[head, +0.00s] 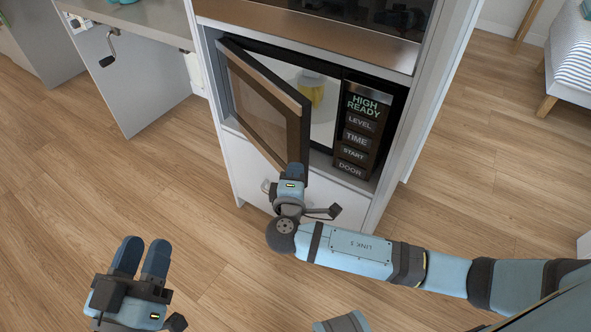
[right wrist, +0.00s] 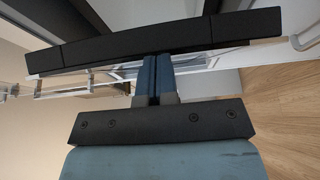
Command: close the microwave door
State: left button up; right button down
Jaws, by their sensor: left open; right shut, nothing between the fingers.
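The microwave door (head: 266,106) stands partly open in the head view. It is hinged at the left and its free edge swings out toward me. The microwave's control panel (head: 359,129) shows to the right of the gap. My right gripper (head: 294,169) is shut and empty, with its fingertips at the lower free corner of the door; I cannot tell whether they touch it. In the right wrist view its closed fingers (right wrist: 156,78) point up toward a dark bar. My left gripper (head: 145,247) is open and empty over the floor, away from the microwave.
A yellow item (head: 310,90) is inside the microwave, partly hidden by the door. White cabinet fronts (head: 243,162) lie below it. A grey counter with a crank (head: 110,47) stands at the upper left. The wooden floor (head: 60,190) is clear at the left.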

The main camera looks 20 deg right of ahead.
jog(key=shift+d, duration=0.1)
pick_arm(q)
jog(key=shift+s+a+r+t+p, duration=0.1)
jog(key=shift+r+t+p, duration=0.2)
jog(key=shift+r+p, duration=0.15)
pick_arm(e)
jog(key=w+d+n+t+y, duration=0.1)
jog(key=w+d+y, duration=0.1)
jog(key=d, duration=0.7)
jog(key=shift+x, duration=0.85)
jog(key=shift+a, duration=0.25)
